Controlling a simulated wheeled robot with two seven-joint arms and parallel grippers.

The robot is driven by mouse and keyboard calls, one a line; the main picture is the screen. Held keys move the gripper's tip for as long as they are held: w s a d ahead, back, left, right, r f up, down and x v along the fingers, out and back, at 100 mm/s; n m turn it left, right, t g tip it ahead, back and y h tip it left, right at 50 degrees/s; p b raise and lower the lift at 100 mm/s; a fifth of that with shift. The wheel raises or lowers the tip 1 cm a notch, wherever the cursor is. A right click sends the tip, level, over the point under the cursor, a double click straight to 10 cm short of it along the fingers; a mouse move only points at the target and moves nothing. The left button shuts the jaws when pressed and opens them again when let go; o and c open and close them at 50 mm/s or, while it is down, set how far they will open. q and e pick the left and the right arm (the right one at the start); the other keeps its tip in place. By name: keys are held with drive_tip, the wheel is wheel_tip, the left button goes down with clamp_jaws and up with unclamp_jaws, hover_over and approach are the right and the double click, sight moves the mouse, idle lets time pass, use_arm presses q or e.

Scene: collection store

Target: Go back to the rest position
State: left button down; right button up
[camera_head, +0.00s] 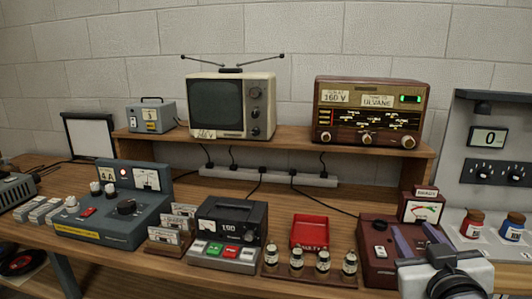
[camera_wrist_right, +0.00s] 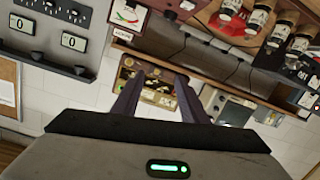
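My right gripper (camera_head: 413,232) is at the lower right of the head view, with its pale wrist at the bottom edge. Its two dark purple fingers stand apart in front of the maroon meter device (camera_head: 377,252) and hide part of it. In the right wrist view the gripper (camera_wrist_right: 160,78) is open, and nothing is held between the fingers. The brown radio (camera_wrist_right: 150,90) shows behind the gap, well beyond the fingertips. My left gripper is not in view.
The wooden bench (camera_head: 105,276) carries a blue-grey console (camera_head: 110,222), a black-topped device (camera_head: 232,218), a red tray (camera_head: 310,233) and several small jars. A television (camera_head: 231,104) and the radio (camera_head: 370,110) stand on the raised shelf (camera_head: 290,148). A grey display panel (camera_head: 490,140) stands at right.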

drive_tip(key=s+a+f+n+g+y, duration=0.1)
drive_tip(key=s+a+f, duration=0.1)
drive_tip(key=f, duration=0.6)
drive_tip(key=s+a+f+g+y, duration=0.1)
drive_tip(key=s+a+f+g, duration=0.15)
drive_tip(key=f, duration=0.55)
drive_tip(key=s+a+f+n+g+y, duration=0.1)
drive_tip(key=s+a+f, duration=0.15)
drive_tip(key=f, duration=0.55)
drive_tip(key=s+a+f+g+y, duration=0.1)
drive_tip(key=s+a+f, duration=0.1)
drive_tip(key=s+f, duration=0.6)
drive_tip(key=s+a+f+g+y, duration=0.1)
drive_tip(key=s+a+f+g, duration=0.1)
drive_tip(key=s+f, duration=0.7)
drive_tip(key=shift+s+a, duration=0.3)
drive_tip(key=shift+s, duration=0.65)
